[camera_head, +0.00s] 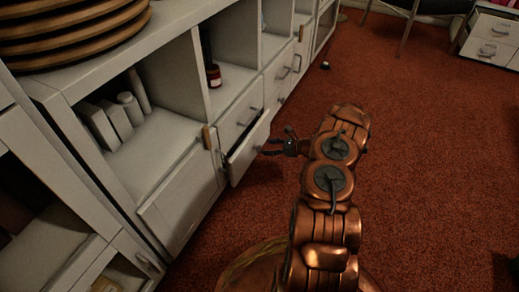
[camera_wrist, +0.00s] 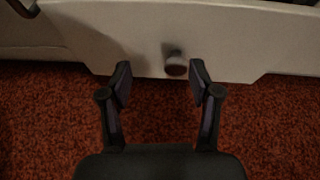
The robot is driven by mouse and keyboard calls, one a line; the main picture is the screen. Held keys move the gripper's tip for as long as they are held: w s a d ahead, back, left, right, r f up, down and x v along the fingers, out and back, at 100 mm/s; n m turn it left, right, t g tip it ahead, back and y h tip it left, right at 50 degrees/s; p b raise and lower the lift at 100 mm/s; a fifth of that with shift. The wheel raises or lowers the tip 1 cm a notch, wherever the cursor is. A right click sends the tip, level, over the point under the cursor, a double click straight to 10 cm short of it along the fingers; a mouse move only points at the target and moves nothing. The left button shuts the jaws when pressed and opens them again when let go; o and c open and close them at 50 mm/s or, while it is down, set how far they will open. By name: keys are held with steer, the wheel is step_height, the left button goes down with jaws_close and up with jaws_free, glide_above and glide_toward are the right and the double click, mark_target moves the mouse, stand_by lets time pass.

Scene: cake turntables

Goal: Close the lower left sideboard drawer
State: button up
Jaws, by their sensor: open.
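The white sideboard (camera_head: 175,195) runs along the left side of the head view. One lower drawer (camera_head: 248,152) stands pulled out, with a dark gap behind its front. In the wrist view, a pale drawer front (camera_wrist: 110,35) crosses the top and carries a round dark knob (camera_wrist: 175,66). My gripper (camera_head: 275,142) is beside the outer face of the open drawer. Its two fingers are apart and empty in the wrist view (camera_wrist: 160,78), with the knob just beyond the gap between them. Whether a finger touches the front cannot be told.
Stacked wooden rounds (camera_head: 75,30) sit on the sideboard top. White containers (camera_head: 115,115) and a small dark red jar (camera_head: 213,76) stand on its shelves. Red carpet (camera_head: 430,150) is clear to the right. A white drawer unit (camera_head: 490,38) stands at the far right.

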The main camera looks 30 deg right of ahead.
mark_target(260, 149)
steer(key=shift+m+h, duration=0.4)
steer(key=shift+m, duration=0.2)
steer(key=w+f+b, duration=0.1)
steer(key=f, duration=0.1)
steer(key=w+f+b, duration=0.1)
steer(key=w, duration=0.1)
steer(key=w+f+b, duration=0.1)
steer(key=f, duration=0.1)
steer(key=shift+w+a+f, duration=0.2)
steer(key=shift+w+f, duration=0.05)
steer(key=shift+f, duration=0.1)
steer(key=shift+w+a+f+b, duration=0.1)
steer(key=shift+w+a+b, duration=0.2)
steer(key=shift+w, duration=0.25)
jaws_close()
